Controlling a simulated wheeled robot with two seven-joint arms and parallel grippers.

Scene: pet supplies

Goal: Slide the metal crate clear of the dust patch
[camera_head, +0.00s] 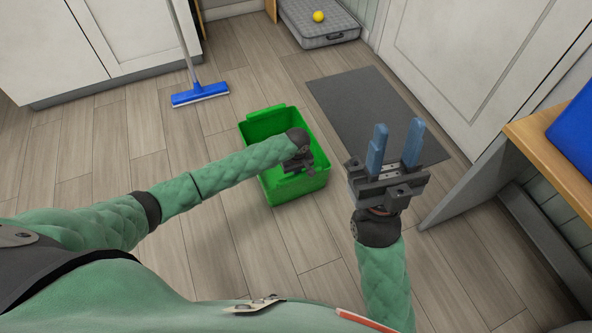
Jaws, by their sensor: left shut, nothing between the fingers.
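I see no metal crate and no dust patch in the head view. A green plastic bin (262,118) stands on the wood floor in the middle. My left gripper (297,168) is over the bin's right part, pointing down; it looks shut and empty, and its fingertips are mostly hidden. I cannot tell whether it touches the bin. My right gripper (396,142) is right of the bin, with its two blue fingers spread apart and nothing between them.
A dark grey mat (360,100) lies behind the grippers. A blue broom (200,95) stands at the back left. A wooden bench (550,135) is at the right. Floor left of the bin is clear.

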